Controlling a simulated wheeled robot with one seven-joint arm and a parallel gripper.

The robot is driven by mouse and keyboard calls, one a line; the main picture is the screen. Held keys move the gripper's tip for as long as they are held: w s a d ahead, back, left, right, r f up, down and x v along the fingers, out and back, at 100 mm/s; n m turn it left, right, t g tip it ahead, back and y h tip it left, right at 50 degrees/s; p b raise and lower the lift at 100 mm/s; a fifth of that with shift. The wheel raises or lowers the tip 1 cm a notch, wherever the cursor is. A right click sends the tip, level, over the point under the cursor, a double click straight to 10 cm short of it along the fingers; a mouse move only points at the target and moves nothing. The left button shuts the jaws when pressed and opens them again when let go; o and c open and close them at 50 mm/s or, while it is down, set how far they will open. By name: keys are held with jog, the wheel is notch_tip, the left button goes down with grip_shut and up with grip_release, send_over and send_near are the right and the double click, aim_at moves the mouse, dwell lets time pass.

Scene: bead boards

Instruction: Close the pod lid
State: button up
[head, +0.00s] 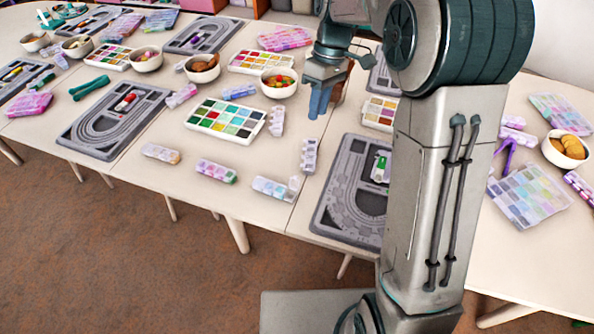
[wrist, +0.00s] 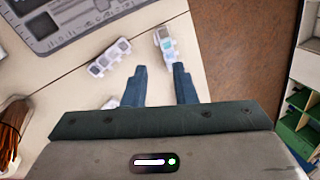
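Several small clear bead pods lie on the table below my gripper. One pod (head: 272,189) near the front edge has a small flap (head: 294,182) sticking up at its right end, which looks like an open lid. This pod also shows in the wrist view (wrist: 167,50), just beyond the fingertips. A second pod (head: 308,155) lies behind it and to the right, and shows in the wrist view (wrist: 110,57). My gripper (head: 318,112) is above the table, fingers apart and empty, and clear of the pods; the wrist view shows both fingers (wrist: 160,72).
A grey bead board (head: 325,215) lies to the right, partly behind my arm. A bead palette (head: 228,118) and two pods (head: 216,171) (head: 161,153) lie to the left. A bowl of beads (head: 279,83) stands near my gripper. The front edge is close.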

jog(key=w+a+f+n+g+b, duration=0.1)
jog(key=w+a+f+n+b, duration=0.15)
jog(key=f, duration=0.45)
send_near(295, 183)
jog(key=shift+g, duration=0.3)
jog(key=x, duration=0.5)
jog(key=shift+w+a+f, duration=0.1)
jog(key=shift+w+f, duration=0.15)
jog(key=shift+f, duration=0.1)
grip_shut()
